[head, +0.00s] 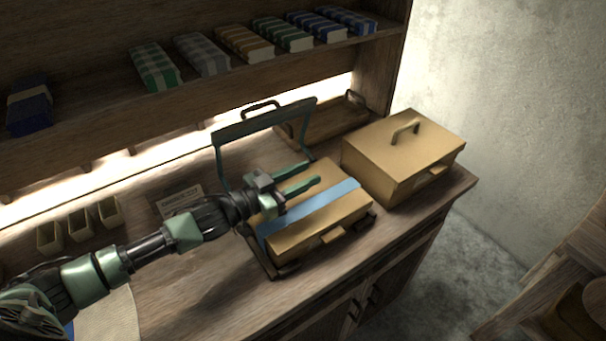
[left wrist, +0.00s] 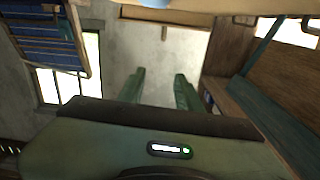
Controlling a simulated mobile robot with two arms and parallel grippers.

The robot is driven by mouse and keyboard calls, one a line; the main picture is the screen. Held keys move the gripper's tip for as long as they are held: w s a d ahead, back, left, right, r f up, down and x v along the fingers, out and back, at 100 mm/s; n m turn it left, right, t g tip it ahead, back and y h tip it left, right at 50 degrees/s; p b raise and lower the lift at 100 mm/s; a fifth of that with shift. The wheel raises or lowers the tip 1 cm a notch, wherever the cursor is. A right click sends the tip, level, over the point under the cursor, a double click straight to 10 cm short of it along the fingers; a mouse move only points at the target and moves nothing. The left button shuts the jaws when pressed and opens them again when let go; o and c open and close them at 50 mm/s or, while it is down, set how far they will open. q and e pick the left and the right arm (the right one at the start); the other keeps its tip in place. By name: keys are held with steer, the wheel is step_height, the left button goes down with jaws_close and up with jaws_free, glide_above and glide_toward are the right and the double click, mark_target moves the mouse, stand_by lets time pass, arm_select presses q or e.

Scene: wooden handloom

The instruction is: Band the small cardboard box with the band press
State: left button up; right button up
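The small cardboard box (head: 335,221) is tan and sits in the base (head: 262,256) of the band press. A blue band (head: 318,208) lies across its top. The green press frame (head: 240,131) stands raised behind the box, with a dark handle (head: 260,107) on top. My left gripper (head: 318,174) is above the box's back left part, near the band. Its two fingers are apart with nothing between them; they also show in the left wrist view (left wrist: 158,85). Whether it touches the box is unclear. My right gripper is not in view.
A tan box (head: 426,147) with a top handle stands right of the press, near the bench's end. A wooden tray (head: 335,122) lies behind. Small bins (head: 79,226) and a label card (head: 180,199) are at left. A shelf (head: 100,107) with wrapped bundles overhangs the back.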

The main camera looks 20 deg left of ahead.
arm_select(q)
jaws_close()
stand_by(0.8)
stand_by(0.4)
jaws_free()
steer(key=shift+a, duration=0.1)
steer(key=shift+s+a+f, duration=0.1)
steer(key=shift+s+a, duration=0.1)
steer(key=shift+s, duration=0.1)
steer(key=b+v, duration=0.1)
steer(key=v, duration=0.4)
steer(key=shift+s+a, duration=0.15)
steer(key=shift+s, duration=0.05)
steer(key=shift+s+a+b, duration=0.3)
steer(key=shift+s+a, duration=0.15)
steer(key=shift+s, duration=0.1)
